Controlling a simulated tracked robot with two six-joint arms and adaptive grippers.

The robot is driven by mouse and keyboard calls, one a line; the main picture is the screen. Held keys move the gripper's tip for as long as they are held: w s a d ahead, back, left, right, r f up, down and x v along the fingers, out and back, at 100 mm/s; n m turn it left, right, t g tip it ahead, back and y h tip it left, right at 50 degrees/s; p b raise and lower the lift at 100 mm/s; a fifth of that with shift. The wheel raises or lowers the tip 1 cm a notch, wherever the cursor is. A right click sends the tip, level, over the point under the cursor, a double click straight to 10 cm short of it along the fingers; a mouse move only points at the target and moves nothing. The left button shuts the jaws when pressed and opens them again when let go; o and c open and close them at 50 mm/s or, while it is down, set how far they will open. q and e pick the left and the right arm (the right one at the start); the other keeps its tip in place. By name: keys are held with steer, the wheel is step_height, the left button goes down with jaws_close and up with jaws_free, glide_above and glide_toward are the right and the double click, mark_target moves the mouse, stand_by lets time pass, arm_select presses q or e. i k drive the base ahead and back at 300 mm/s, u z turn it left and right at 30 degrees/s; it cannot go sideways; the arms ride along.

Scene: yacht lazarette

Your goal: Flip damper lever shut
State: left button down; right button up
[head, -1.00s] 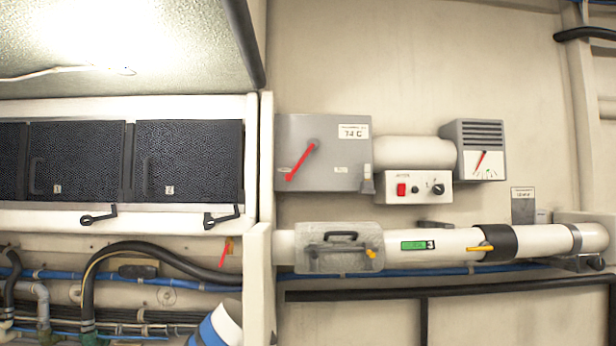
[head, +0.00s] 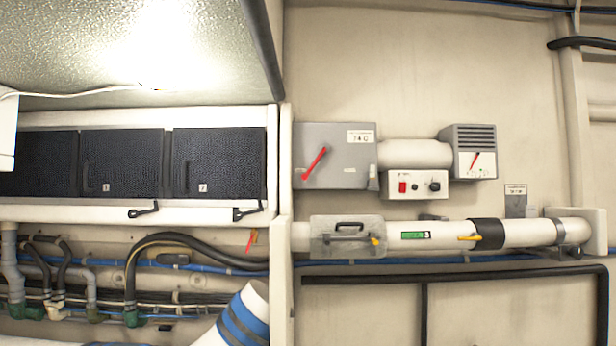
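A white duct (head: 545,233) runs along the wall at the right. A yellow lever (head: 468,238) sticks out to the left from the duct's black collar (head: 487,234), lying roughly along the duct. A translucent grey cover with a black handle (head: 348,237) sits over the duct's left part, with a yellow piece (head: 376,241) at its right side. A red lever (head: 315,163) slants on a grey box (head: 340,150) above. I cannot tell from labels which one is the damper lever. Neither of my grippers is in view.
A control panel (head: 418,184) with a red switch and a gauge box (head: 470,151) are above the duct. Dark locker doors (head: 218,162) line the left. Hoses and a blue-striped white duct (head: 240,318) lie below them. A black rail (head: 455,278) runs under the duct.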

mark_target(325, 148)
steer(key=u, duration=0.1)
steer(key=i, duration=0.9)
steer(key=u, duration=1.15)
steer(key=k, duration=0.75)
steer(key=z, duration=0.2)
